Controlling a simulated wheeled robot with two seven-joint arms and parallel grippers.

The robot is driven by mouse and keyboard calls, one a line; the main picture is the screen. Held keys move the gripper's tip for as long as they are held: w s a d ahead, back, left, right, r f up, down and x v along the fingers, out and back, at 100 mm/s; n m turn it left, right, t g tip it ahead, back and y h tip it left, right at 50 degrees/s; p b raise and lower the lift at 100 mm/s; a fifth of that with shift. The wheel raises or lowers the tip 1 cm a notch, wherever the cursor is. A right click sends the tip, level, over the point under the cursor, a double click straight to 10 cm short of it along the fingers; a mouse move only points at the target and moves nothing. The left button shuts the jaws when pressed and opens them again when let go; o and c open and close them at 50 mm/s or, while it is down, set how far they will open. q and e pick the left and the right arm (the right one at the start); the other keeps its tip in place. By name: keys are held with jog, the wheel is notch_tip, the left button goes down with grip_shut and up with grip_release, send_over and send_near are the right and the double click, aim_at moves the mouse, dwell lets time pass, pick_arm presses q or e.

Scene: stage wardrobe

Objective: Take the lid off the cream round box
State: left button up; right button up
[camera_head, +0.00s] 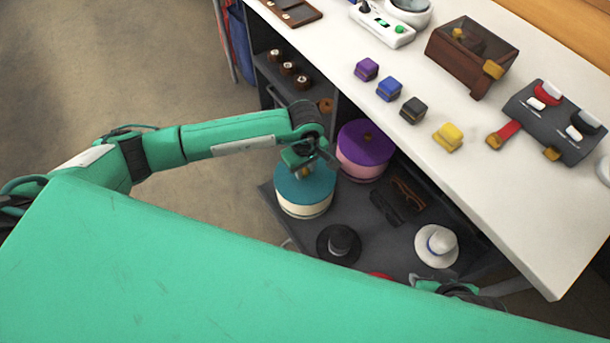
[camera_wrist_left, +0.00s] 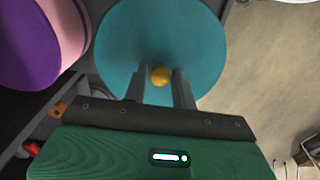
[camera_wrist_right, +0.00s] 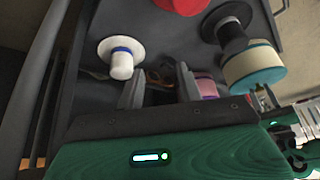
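The cream round box (camera_head: 303,210) stands on the dark lower shelf with its teal lid (camera_head: 290,187) seated on top. The lid fills the upper middle of the left wrist view (camera_wrist_left: 125,40), with a yellow ball knob (camera_wrist_left: 160,75) at its centre. My left gripper (camera_wrist_left: 160,76) is open above the lid, its fingers on either side of the knob; I see no clear contact. In the right wrist view the cream box (camera_wrist_right: 258,78) is at the right. My right gripper (camera_wrist_right: 161,76) is open and empty, near the shelf's front right.
A pink round box (camera_head: 362,165) with a purple lid stands behind the cream box. A black hat (camera_head: 338,243), a white hat (camera_head: 437,246) and a dark case (camera_head: 400,200) share the shelf (camera_head: 375,240). The white counter (camera_head: 500,200) overhangs the shelf's back.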

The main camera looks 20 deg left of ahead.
pick_arm(q)
grip_shut()
jog(key=shift+r, duration=0.1)
